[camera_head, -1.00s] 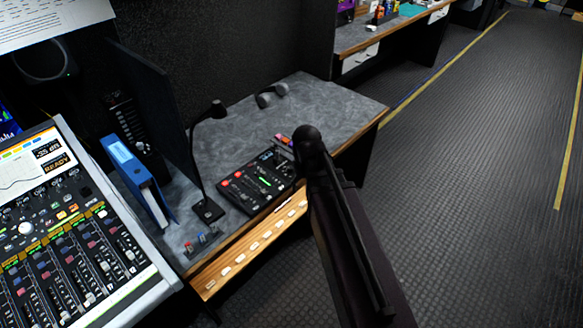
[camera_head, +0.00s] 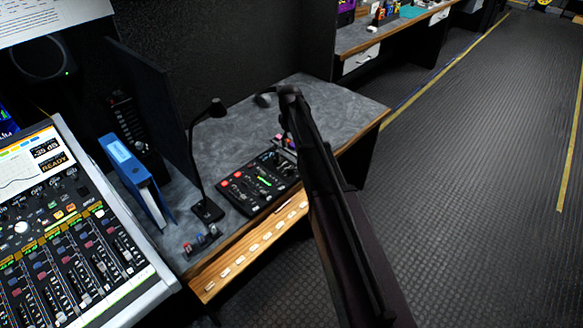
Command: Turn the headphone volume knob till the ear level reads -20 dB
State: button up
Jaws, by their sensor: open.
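The screen (camera_head: 40,160) on the mixing console at the left has a dark readout that looks like -35 dB, above the word READY; the digits are small. A black control panel (camera_head: 240,190) with red, white and green buttons lies on the grey desk. A small box with several small knobs or switches (camera_head: 200,243) sits at the desk's front left. I cannot tell which control is the headphone volume knob. My dark arm rises from the bottom over the desk's right part, its far end beyond the panel's right side. My gripper's fingers cannot be made out; the arm hides them.
A gooseneck lamp or microphone (camera_head: 207,208) stands left of the panel, near a blue binder (camera_head: 130,165) and an upright dark screen (camera_head: 160,110). Headphones (camera_head: 265,98) lie at the back, partly behind my arm. The desk's wooden front edge (camera_head: 240,255) is close. The floor at right is clear.

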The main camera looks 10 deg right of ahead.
aim_at(291, 167)
jog(key=shift+f, duration=0.15)
notch_tip(291, 167, down, 14)
jog(key=b, duration=1.3)
jog(key=shift+r+b, duration=0.25)
jog(key=shift+b, duration=0.15)
grip_shut()
jog(key=shift+d, duration=0.1)
